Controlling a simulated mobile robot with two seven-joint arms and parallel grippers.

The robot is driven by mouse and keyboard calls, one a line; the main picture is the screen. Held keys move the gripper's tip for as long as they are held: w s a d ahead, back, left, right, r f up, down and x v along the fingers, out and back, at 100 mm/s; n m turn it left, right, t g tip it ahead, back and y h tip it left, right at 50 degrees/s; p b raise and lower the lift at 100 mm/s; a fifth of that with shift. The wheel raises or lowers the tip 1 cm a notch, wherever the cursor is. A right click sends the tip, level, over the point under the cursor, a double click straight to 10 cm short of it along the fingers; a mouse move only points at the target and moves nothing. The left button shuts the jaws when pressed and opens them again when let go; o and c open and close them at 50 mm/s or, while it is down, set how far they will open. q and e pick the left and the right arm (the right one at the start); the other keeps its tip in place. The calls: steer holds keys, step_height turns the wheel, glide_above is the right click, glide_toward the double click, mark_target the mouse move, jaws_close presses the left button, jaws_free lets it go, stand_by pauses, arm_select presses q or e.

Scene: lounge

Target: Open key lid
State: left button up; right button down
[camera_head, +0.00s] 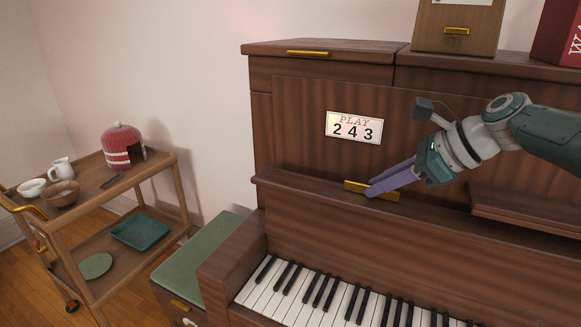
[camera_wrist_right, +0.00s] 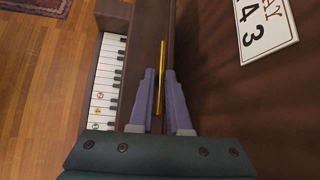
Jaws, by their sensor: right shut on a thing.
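The upright wooden piano (camera_head: 300,110) has its keys (camera_head: 330,300) exposed; some keys (camera_wrist_right: 108,75) also show in the wrist view. Above them is a wooden panel, the key lid (camera_head: 330,225), raised from the keys, with a gold handle (camera_head: 388,195) near its upper edge. My right gripper (camera_head: 370,189) reaches in from the right, its purple fingers shut on the handle. In the wrist view the gold handle (camera_wrist_right: 161,65) runs between the two fingers (camera_wrist_right: 161,82). My left gripper is not in view.
A sign reading PLAY 243 (camera_head: 354,128) is on the piano front. A wooden box (camera_head: 450,28) and a red box (camera_head: 562,35) stand on top. A green bench (camera_head: 200,255) and a wooden cart (camera_head: 92,190) with dishes stand at left.

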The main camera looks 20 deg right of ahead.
steer(key=shift+s+f, duration=0.1)
steer(key=shift+f, duration=0.2)
steer(key=c, duration=1)
jaws_free()
steer(key=shift+o, duration=0.2)
steer(key=shift+s+r+p, duration=0.15)
steer(key=shift+r+p, duration=0.2)
steer(key=p+v, duration=0.4)
steer(key=v, duration=0.4)
steer(key=shift+d+r, duration=0.25)
steer(key=shift+r, duration=0.05)
steer(key=shift+s+d+r, duration=0.15)
steer(key=shift+s+r, duration=0.15)
steer(key=shift+s, duration=0.05)
